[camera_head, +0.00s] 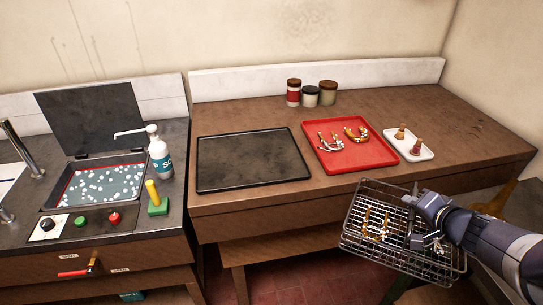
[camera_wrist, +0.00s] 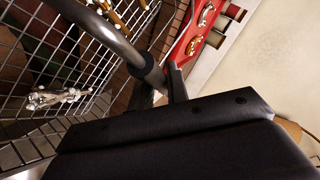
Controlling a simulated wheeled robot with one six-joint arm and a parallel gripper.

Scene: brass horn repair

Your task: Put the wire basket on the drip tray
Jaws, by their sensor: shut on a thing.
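The wire basket (camera_head: 362,248) hangs in the air in front of the bench at the right, with gold and silver horn parts (camera_head: 376,226) inside. My gripper (camera_head: 416,206) is shut on its upper right rim or handle; the exact grip is partly hidden by the gripper. In the wrist view the basket mesh (camera_wrist: 50,45) fills the left side, with a silver part (camera_wrist: 55,97) on it and a grey bar near the gripper. The drip tray, taken to be the black tray (camera_head: 250,160), lies flat and empty on the wooden bench, left of and beyond the basket.
A red tray (camera_head: 350,154) with brass parts lies right of the black tray, beside a white dish (camera_head: 408,148) with two small brown-topped items. Jars (camera_head: 311,96) stand behind. At left are a bubbly sink (camera_head: 95,187), a soap bottle (camera_head: 159,152) and a green-yellow tool (camera_head: 156,205).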

